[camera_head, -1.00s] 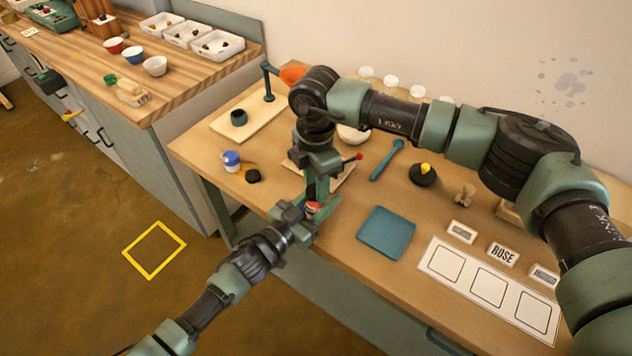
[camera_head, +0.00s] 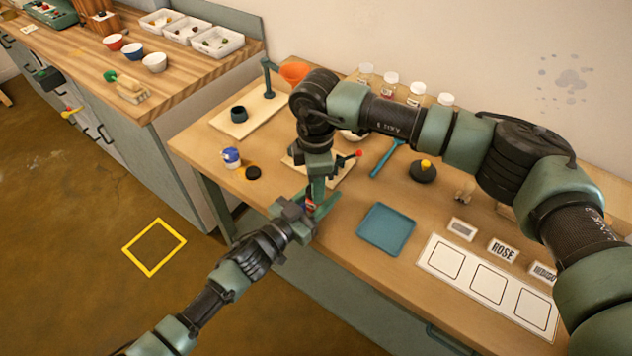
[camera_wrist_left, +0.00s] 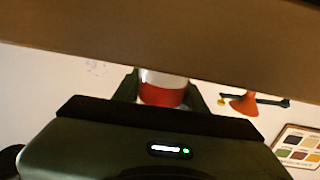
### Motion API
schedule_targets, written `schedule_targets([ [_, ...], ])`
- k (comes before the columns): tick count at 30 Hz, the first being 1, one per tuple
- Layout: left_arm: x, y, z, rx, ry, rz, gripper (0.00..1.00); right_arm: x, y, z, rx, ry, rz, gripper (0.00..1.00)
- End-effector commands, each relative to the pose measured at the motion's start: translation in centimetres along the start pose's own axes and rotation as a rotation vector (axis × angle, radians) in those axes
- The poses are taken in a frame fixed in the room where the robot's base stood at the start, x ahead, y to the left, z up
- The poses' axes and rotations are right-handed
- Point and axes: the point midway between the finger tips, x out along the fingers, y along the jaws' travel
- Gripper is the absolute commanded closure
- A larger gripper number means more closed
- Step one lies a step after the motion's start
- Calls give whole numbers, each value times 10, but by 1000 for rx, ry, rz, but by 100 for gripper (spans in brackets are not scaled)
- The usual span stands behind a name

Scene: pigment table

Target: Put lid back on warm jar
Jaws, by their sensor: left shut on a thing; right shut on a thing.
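A small jar (camera_head: 309,206) with red on it is between the fingers of my left gripper (camera_head: 305,211), at the table's front edge. In the left wrist view the jar (camera_wrist_left: 163,92) shows a red part and a whitish part, with a finger on each side. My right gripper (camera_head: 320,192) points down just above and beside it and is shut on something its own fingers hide. I cannot tell whether that is the lid, or whether it touches the jar. A flat black disc (camera_head: 253,173) lies on the table beside a white and blue jar (camera_head: 231,158).
A blue tray (camera_head: 386,230) and a white card with squares (camera_head: 488,285) lie to the right. A blue tool (camera_head: 386,160) and a dark round thing with a yellow knob (camera_head: 423,171) lie behind. Several jars (camera_head: 391,83) line the back. A brown surface hides part of the wrist view.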

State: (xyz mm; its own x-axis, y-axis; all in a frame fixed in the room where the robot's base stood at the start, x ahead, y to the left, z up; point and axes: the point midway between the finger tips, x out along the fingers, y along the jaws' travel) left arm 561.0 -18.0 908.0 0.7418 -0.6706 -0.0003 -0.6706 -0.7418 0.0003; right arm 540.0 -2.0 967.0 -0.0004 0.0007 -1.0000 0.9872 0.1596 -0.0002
Motion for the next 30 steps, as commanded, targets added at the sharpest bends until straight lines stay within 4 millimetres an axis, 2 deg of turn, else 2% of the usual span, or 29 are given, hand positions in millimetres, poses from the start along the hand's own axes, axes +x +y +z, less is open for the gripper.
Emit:
schedule_targets([
  [4,0,0,0,0,-1,0,100,0,-1,0,281,2,1,100],
  [9,0,0,0,0,-1,0,100,0,-1,-1,462,1,0,100],
  [19,0,0,0,0,-1,0,100,0,-1,0,489,0,1,100],
  [20,0,0,0,0,-1,0,100,0,-1,0,489,0,1,55],
  [21,0,0,0,0,-1,0,100,0,-1,0,489,0,1,44],
  [22,0,0,0,0,-1,0,100,0,-1,0,489,0,1,42],
  [30,0,0,0,0,-1,0,100,0,-1,0,488,0,1,42],
])
